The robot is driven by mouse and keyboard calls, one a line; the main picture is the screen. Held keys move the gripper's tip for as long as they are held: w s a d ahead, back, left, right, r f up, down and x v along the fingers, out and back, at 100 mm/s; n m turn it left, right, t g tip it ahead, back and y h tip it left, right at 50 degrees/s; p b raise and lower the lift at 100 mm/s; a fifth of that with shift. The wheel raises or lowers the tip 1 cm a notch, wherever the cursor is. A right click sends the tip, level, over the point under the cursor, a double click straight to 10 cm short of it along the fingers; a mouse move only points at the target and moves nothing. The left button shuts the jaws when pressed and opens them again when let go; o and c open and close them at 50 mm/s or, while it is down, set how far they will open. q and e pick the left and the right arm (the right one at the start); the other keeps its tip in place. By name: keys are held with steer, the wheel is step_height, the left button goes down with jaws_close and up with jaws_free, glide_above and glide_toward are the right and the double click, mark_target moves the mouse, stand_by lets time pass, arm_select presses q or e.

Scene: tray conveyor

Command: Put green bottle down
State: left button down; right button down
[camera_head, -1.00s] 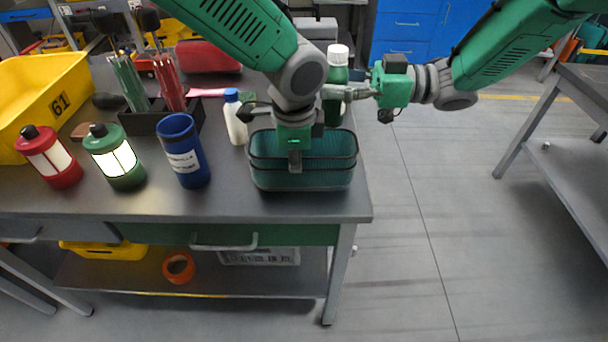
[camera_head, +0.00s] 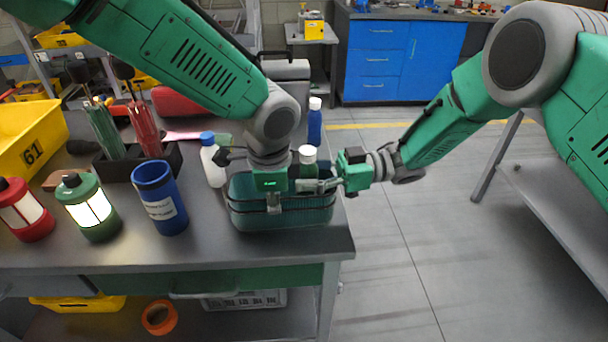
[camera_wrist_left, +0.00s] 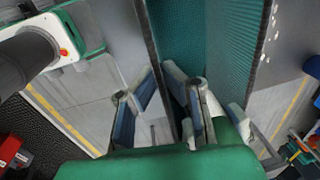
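The green bottle (camera_head: 308,171) with a white cap stands about upright at the back right of the green basket (camera_head: 300,216), low within its rim; its base is hidden. My right gripper (camera_head: 318,185) is around the bottle and appears shut on it. My left gripper (camera_head: 273,203) is at the front rim of the basket. In the left wrist view its two fingers (camera_wrist_left: 160,76) lie on either side of the basket wall (camera_wrist_left: 148,40), close against it.
The basket sits near the table's right edge. A white bottle with blue cap (camera_head: 213,162) stands left of it, and a blue bottle (camera_head: 315,124) behind it. A blue cup (camera_head: 160,200), lanterns (camera_head: 87,208) and a yellow bin (camera_head: 30,130) stand farther left.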

arm_select(q)
steer(key=shift+s+r, duration=0.1)
arm_select(e)
steer(key=shift+s+f, duration=0.1)
steer(key=shift+f, duration=0.45)
arm_select(q)
steer(key=shift+d, duration=0.1)
arm_select(e)
steer(key=c, duration=1.4)
jaws_free()
steer(key=shift+o, duration=1.1)
steer(key=shift+f, duration=0.2)
steer(key=shift+r, duration=0.35)
steer(key=shift+d+r, duration=0.2)
steer(key=shift+d, duration=0.15)
steer(key=w+d, duration=0.1)
steer(key=d, duration=1)
steer(key=shift+d+r, duration=0.15)
steer(key=shift+r, duration=0.25)
